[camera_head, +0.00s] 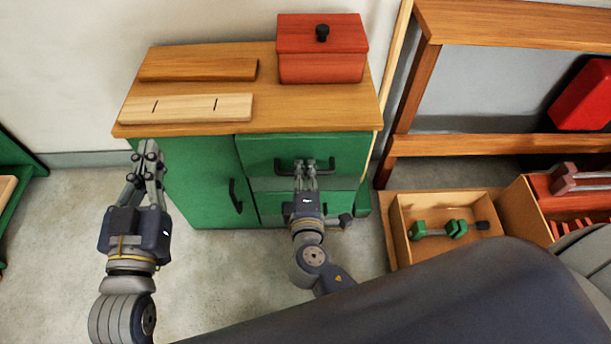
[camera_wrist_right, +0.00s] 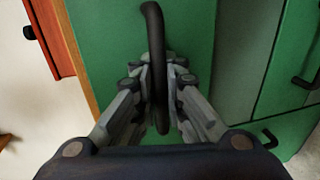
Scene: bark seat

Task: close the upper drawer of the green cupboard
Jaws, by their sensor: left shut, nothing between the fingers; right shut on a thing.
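The green cupboard (camera_head: 195,185) stands against the wall under a wooden top. Its upper drawer (camera_head: 258,150) has a dark bar handle (camera_head: 327,164); I cannot tell for sure whether its front stands out from the cupboard. My right gripper (camera_head: 305,166) is shut on that handle. In the right wrist view, the fingers (camera_wrist_right: 160,85) close around the handle (camera_wrist_right: 155,30) against the green drawer front (camera_wrist_right: 105,50). My left gripper (camera_head: 148,150) is shut and empty, in front of the cupboard's left end. The lower drawer (camera_head: 272,206) is partly hidden by my right arm.
A red lidded box (camera_head: 320,68) and two wooden boards (camera_head: 198,70) (camera_head: 188,108) lie on the cupboard top. The door handle (camera_head: 236,196) sticks out left of the drawers. An open wooden box (camera_head: 402,228) with a green dumbbell (camera_head: 440,230) stands at right.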

